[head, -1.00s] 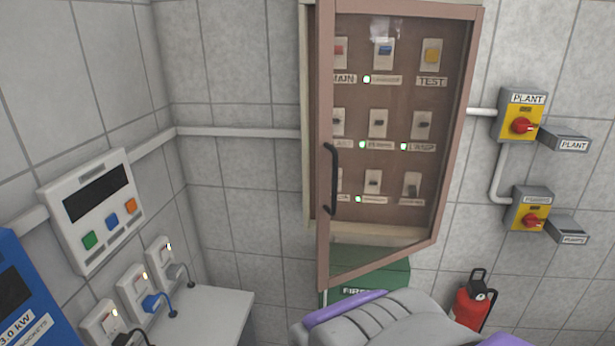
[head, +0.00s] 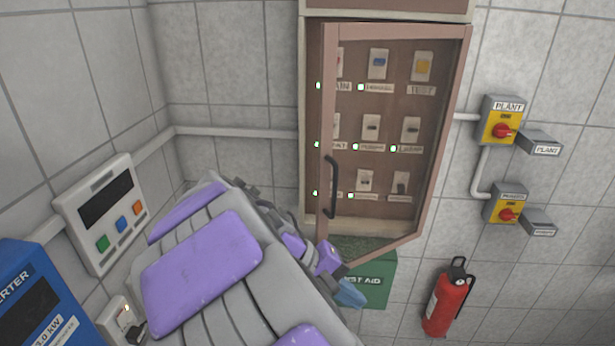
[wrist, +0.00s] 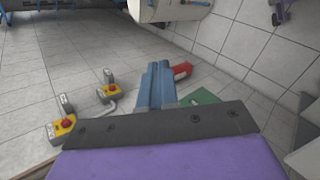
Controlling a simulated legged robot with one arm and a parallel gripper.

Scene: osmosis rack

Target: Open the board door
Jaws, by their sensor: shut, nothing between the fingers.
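The board door (head: 447,140) is a brown frame with a clear panel, hinged on its right and standing ajar. Its left edge is swung out from the board cabinet (head: 312,120), leaving a gap on the left. A black curved handle (head: 331,187) is on the door's left stile. My gripper (head: 350,293), with blue fingers, is shut and empty just below the door's lower left corner, under the handle. I cannot tell whether my wrist touches the door. In the wrist view the shut fingers (wrist: 155,88) point away over the floor side.
A green first aid box (head: 375,285) is behind my gripper, below the board. A red extinguisher (head: 447,300) stands to its right. A blue inverter (head: 40,300) is at lower left.

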